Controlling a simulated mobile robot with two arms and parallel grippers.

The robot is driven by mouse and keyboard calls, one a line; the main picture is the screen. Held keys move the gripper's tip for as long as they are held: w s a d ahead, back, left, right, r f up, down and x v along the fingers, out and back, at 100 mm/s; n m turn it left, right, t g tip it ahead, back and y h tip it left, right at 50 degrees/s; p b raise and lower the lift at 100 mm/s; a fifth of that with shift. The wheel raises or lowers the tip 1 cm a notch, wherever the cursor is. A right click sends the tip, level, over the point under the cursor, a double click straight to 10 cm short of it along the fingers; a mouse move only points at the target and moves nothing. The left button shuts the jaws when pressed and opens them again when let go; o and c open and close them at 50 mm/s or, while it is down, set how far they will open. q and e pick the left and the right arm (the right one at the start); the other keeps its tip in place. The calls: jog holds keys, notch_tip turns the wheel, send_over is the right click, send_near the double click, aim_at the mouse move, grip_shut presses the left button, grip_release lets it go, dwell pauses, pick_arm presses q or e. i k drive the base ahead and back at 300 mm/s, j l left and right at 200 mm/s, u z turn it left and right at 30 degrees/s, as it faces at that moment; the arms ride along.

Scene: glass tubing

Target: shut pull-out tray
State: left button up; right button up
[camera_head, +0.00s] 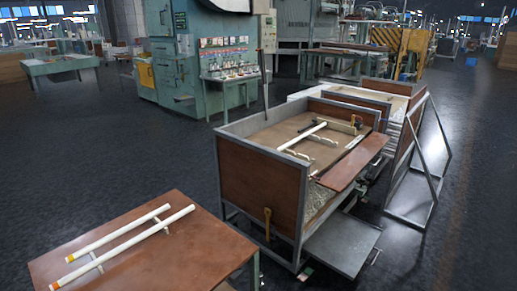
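The pull-out tray (343,243) is a flat grey metal panel. It sits low at the right side of a wood-panelled workbench (256,187) with a grey metal frame. The tray juts out past the frame toward the lower right, so it stands open. Its inner edge is hidden by the bench frame. Neither of my grippers shows in the head view.
A brown table (150,262) with white tubes (125,243) stands at the lower left. A reddish board (353,163) lies along the workbench's right side. A slanted metal frame (425,165) stands to the right. Dark floor (440,250) right of the tray looks clear.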

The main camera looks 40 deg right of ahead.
aim_at(344, 241)
jog(key=z, duration=2.45)
jog(key=i+l+u, duration=0.15)
jog(key=i, duration=0.25)
jog(key=i+l+u, duration=0.15)
jog(key=i, duration=0.2)
